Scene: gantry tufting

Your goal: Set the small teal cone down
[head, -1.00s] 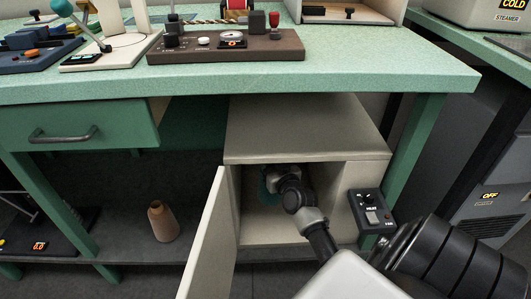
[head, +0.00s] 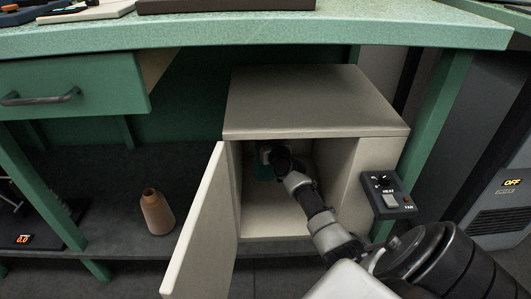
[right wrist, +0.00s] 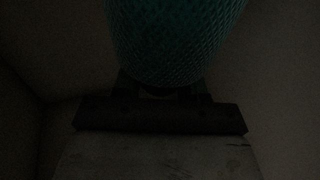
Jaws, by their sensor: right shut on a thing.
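The small teal cone (head: 264,172) is inside the open beige cabinet (head: 318,103), mostly hidden behind my right arm in the head view. In the dark right wrist view the teal cone (right wrist: 175,40) fills the upper middle, its textured surface close to the camera. My right gripper (right wrist: 160,95) is shut on the cone. Whether the cone touches the cabinet floor cannot be told. My left gripper is not in view.
The cabinet door (head: 203,225) stands open to the left. A control box (head: 388,194) with a switch is on the right side. A tan cone (head: 157,212) stands on the lower shelf (head: 110,225). The green table (head: 270,33) is above.

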